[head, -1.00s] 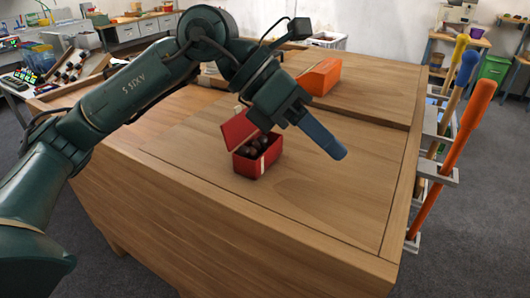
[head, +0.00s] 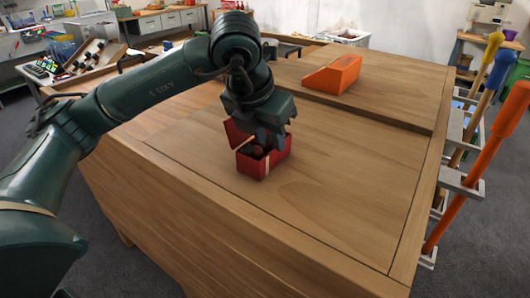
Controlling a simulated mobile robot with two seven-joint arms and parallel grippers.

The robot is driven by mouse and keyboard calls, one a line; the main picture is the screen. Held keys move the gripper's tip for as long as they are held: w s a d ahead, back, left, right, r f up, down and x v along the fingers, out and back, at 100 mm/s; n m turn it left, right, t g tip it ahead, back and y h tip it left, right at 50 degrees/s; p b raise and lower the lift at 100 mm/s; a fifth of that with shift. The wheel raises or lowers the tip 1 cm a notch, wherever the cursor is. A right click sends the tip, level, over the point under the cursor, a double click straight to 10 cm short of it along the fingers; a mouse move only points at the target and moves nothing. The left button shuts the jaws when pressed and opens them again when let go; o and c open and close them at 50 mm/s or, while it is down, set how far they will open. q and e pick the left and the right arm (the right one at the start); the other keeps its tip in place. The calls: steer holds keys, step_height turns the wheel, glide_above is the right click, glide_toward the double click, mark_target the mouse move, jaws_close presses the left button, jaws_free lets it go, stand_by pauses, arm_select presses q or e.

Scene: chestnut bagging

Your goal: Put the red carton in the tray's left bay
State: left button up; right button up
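The red carton (head: 278,161) stands on the wooden table top with its lid tilted open to the left. Dark round things, like chestnuts, show inside it. My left gripper (head: 270,139) points down right over the carton, its fingertips at or just inside the opening. The arm and wrist hide part of the carton's back, and I cannot tell whether the fingers are open or shut or touch it. My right gripper is not in view. I cannot make out a tray with bays.
The table front (head: 330,215) is clear. Long-handled tools, one orange (head: 480,160), stand in a rack along the right edge.

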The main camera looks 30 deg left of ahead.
mark_target(273, 150)
arm_select(q)
steer(key=shift+p+x, duration=0.5)
steer(key=shift+x, duration=2.1)
steer(key=shift+a, duration=0.1)
jaws_close()
